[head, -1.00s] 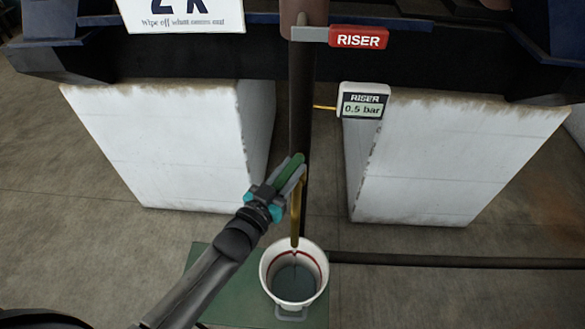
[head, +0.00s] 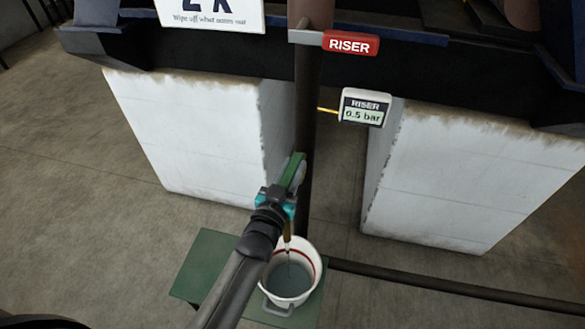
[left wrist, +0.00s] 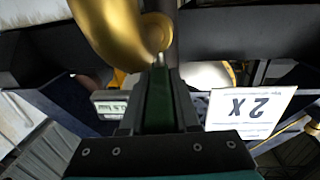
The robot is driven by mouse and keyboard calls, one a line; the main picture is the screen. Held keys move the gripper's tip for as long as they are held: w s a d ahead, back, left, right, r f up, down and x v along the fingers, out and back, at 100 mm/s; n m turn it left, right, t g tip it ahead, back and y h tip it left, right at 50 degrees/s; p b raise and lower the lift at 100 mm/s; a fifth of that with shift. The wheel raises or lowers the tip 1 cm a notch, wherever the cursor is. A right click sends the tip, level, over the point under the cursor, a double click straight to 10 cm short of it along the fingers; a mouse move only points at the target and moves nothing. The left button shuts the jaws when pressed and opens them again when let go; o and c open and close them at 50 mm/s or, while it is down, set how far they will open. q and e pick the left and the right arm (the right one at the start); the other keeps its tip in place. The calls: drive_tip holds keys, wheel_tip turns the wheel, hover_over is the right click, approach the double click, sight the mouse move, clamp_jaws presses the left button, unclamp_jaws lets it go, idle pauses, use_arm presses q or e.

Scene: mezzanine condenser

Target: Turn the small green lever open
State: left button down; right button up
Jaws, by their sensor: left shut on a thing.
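The small green lever (head: 293,168) is on the dark vertical pipe, above a brass spout (head: 287,232). My left gripper (head: 284,188) is shut on it. In the left wrist view the green lever (left wrist: 158,100) lies between the two fingers, pointing at the curved brass spout (left wrist: 112,30). In the head view the lever stands steeply, tilted a little to the right. My gripper and wrist hide its lower part. A white bucket (head: 312,262) with a red line inside stands under the spout with dark liquid in it. My right gripper is not in view.
A RISER gauge (head: 364,108) reads 0.5 bar. White blocks (head: 195,130) stand on both sides. A low pipe (head: 450,284) runs right along the floor.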

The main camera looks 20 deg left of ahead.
use_arm(q)
drive_tip(key=c, duration=0.9)
unclamp_jaws()
drive_tip(key=shift+o, duration=1.3)
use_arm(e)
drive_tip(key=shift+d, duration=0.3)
use_arm(q)
drive_tip(key=s, duration=1.5)
drive_tip(key=shift+a, duration=0.4)
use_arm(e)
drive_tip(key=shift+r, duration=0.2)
use_arm(q)
drive_tip(key=shift+s, duration=0.1)
